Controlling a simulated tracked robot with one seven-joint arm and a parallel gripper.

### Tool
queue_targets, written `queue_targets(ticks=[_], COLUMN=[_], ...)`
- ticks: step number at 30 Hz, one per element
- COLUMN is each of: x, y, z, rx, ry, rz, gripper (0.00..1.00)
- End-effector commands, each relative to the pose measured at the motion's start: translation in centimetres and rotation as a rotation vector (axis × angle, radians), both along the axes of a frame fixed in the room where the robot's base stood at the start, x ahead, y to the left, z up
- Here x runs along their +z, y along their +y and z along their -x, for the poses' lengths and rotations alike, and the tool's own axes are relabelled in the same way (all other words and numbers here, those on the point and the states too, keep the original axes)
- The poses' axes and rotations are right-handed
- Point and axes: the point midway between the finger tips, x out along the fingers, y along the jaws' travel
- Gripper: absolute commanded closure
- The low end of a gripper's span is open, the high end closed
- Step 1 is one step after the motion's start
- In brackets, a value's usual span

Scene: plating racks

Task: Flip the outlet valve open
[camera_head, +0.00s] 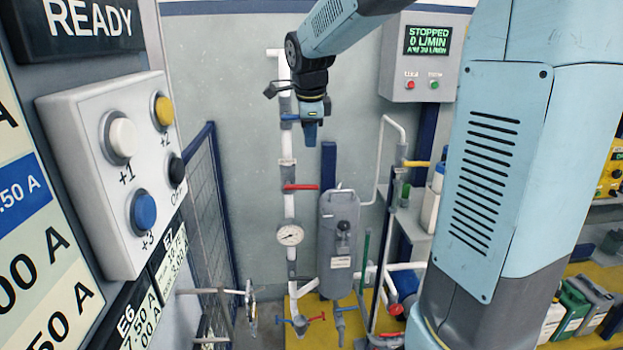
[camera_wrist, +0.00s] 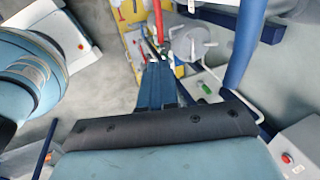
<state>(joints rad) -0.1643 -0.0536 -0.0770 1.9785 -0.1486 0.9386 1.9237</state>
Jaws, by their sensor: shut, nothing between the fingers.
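My gripper (camera_head: 310,138) points down in front of the white vertical pipe (camera_head: 289,215), with its fingers together and empty. In the wrist view its blue fingers (camera_wrist: 155,75) are also closed together. A blue handle (camera_head: 290,117) shows on the pipe just left of the gripper. A red lever (camera_head: 301,187) lies level across the pipe below the fingertips, apart from them. A yellow handle (camera_head: 415,163) is on a pipe to the right. Low down are a red handle (camera_head: 317,317) and a small blue one (camera_head: 284,321). No label shows which is the outlet valve.
A grey tank (camera_head: 339,240) stands right of the pipe, near a round gauge (camera_head: 290,235). The control box (camera_head: 420,60) display reads STOPPED, 0 L/MIN. A panel with push buttons (camera_head: 105,170) fills the near left. A mesh fence (camera_head: 205,220) stands behind it.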

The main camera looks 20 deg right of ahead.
Motion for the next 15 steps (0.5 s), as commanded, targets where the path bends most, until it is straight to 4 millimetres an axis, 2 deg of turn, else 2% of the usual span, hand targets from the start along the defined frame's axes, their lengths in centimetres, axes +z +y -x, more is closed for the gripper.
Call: queue_targets(ticks=[8, 15], x=[-0.6, -3.8], y=[-0.1, -0.3], z=[-0.1, -1.1], rx=[0.002, 0.002], ry=[0.002, 0.004], rz=[0.0, 0.001], gripper=[1.0, 1.0])
